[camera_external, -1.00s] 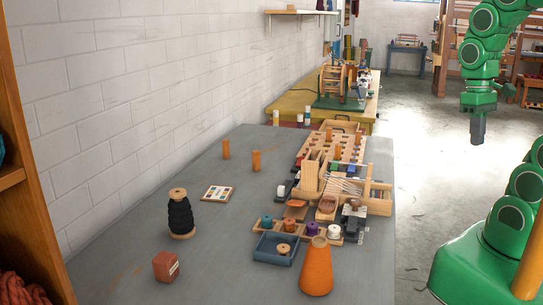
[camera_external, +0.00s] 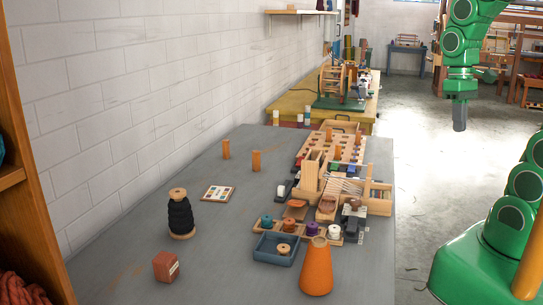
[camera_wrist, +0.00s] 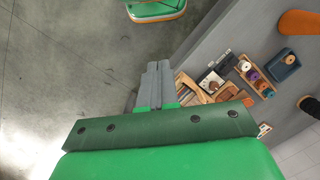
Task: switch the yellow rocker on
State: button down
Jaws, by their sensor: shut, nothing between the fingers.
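I cannot make out a yellow rocker in either view. A small dark device with pale parts (camera_external: 354,222) sits at the right edge of the grey table. A dark and white device (camera_wrist: 211,82) shows near that edge in the wrist view; its switches are too small to tell. My gripper (camera_external: 459,126) hangs over the floor to the right of the table, pointing down. In the wrist view the grey fingers of my gripper (camera_wrist: 158,66) are together and empty, apart from everything on the table.
The grey table (camera_external: 225,265) holds an orange cone (camera_external: 316,270), a blue tray (camera_external: 262,259), wooden racks (camera_external: 378,205) and a black yarn cone (camera_external: 180,216). A yellow table (camera_external: 290,100) stands behind. Bare floor (camera_external: 415,190) lies right of the table.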

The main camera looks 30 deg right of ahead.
jog(key=w+a+r+n+y, duration=0.1)
jog(key=w+a+n, duration=0.1)
jog(key=w, duration=1.4)
jog(key=w+a+n, duration=0.2)
jog(key=w, duration=1.4)
jog(key=w+f+n, duration=0.2)
jog(key=w+f, duration=0.5)
jog(key=w, duration=0.4)
jog(key=w+a+f+n+y, duration=0.1)
jog(key=w+f+n, duration=0.1)
jog(key=w+f, duration=0.5)
jog(key=shift+w+a+f+g, duration=0.15)
jog(key=shift+w+g, duration=0.15)
jog(key=shift+w, duration=1.65)
jog(key=shift+f, duration=0.1)
jog(key=x, duration=1.4)
jog(key=shift+a, duration=0.2)
